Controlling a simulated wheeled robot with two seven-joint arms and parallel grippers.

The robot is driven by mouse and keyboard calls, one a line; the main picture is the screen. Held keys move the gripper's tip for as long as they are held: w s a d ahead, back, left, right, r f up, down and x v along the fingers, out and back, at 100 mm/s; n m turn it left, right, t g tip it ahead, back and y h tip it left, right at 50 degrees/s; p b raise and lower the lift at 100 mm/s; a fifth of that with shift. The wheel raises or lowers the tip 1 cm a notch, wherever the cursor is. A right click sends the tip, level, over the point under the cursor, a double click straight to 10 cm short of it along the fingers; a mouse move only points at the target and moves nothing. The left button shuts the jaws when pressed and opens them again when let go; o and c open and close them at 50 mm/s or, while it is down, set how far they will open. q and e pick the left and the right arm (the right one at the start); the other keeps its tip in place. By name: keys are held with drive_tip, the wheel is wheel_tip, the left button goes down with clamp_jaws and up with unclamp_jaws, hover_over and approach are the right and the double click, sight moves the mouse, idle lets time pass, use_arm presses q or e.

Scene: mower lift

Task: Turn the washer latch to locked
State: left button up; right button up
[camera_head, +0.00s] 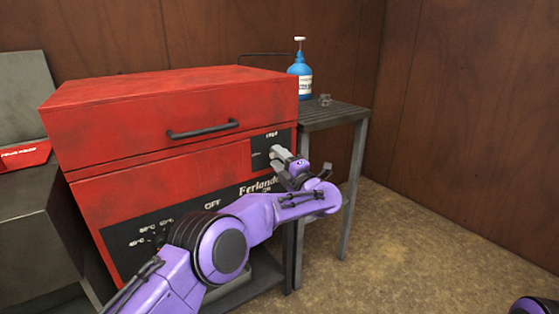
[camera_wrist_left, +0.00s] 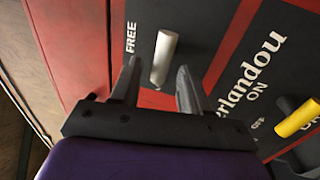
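The washer (camera_head: 160,115) is a red cabinet with a dark label panel on its front. In the left wrist view the latch (camera_wrist_left: 165,55) is a pale silver bar standing out from a dark plate, beside the word FREE. My left gripper (camera_wrist_left: 157,75) is open, its two dark fingers either side of the latch's lower end. Whether they touch it I cannot tell. In the head view my left gripper (camera_head: 284,160) is at the panel's upper right and partly hides the latch area. My right gripper is out of view.
A yellow knob (camera_wrist_left: 297,118) sticks out near the word ON. A dark handle (camera_head: 203,130) crosses the washer's upper front. A blue pump bottle (camera_head: 300,72) stands on a grey side table (camera_head: 340,113) at right. The floor to the right is clear.

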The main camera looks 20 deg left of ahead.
use_arm(q)
drive_tip(key=p+v, duration=0.1)
drive_tip(key=v, duration=0.9)
drive_tip(key=shift+d, duration=0.2)
drive_tip(key=shift+s+f, duration=0.1)
